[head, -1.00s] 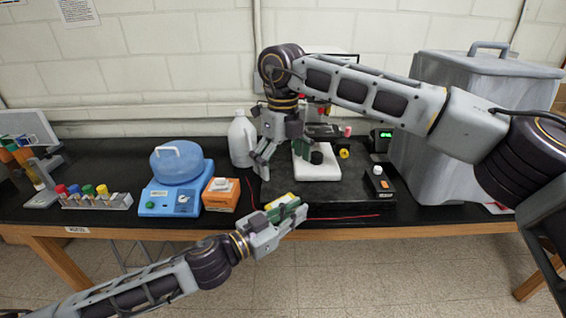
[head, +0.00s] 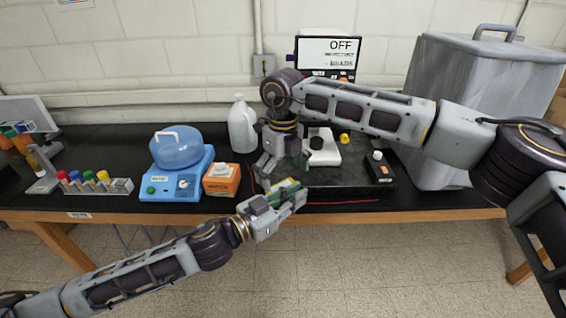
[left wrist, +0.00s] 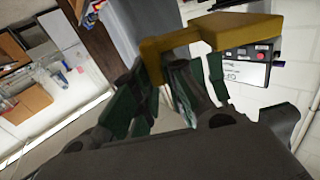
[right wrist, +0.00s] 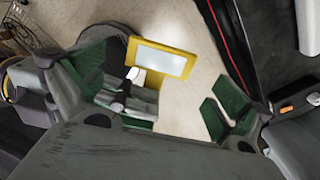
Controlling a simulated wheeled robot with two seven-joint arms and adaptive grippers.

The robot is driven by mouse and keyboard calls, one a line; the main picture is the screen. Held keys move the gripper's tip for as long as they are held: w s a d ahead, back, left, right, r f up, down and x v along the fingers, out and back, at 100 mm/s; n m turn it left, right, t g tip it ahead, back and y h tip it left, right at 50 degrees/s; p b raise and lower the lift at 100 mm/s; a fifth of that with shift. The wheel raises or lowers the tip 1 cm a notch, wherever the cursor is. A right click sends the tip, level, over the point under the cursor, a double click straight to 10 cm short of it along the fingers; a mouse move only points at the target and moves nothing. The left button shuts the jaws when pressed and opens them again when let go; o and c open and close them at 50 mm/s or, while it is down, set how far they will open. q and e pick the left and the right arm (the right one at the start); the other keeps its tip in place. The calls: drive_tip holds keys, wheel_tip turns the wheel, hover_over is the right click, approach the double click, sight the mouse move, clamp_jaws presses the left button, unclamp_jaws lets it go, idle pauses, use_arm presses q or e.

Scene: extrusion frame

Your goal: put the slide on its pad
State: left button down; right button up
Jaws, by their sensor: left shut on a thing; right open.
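My left gripper (head: 290,198) is shut on the slide (head: 286,185), a yellow-framed piece with a pale clear window, held at the table's front edge. The slide also shows in the left wrist view (left wrist: 210,35) and the right wrist view (right wrist: 160,58). My right gripper (head: 277,168) is open, just above and behind the slide. In the right wrist view the slide shows between its spread green-padded fingers, and I cannot tell whether they touch it. I cannot make out the pad with certainty.
A white microscope (head: 326,150) stands on a black platform (head: 335,178), partly behind my right arm. A black box (head: 379,168) with a white knob is on the right. An orange box (head: 221,180), a blue device (head: 175,186) and a white jug (head: 242,128) stand left. A grey bin (head: 470,100) is far right.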

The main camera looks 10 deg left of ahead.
sight(283, 184)
drive_tip(key=shift+f, duration=1.95)
drive_tip(key=c, duration=0.9)
use_arm(q)
drive_tip(key=c, duration=1.4)
unclamp_jaws()
use_arm(e)
drive_tip(key=shift+c, duration=0.3)
use_arm(q)
drive_tip(key=shift+o, duration=0.2)
drive_tip(key=shift+w, duration=0.1)
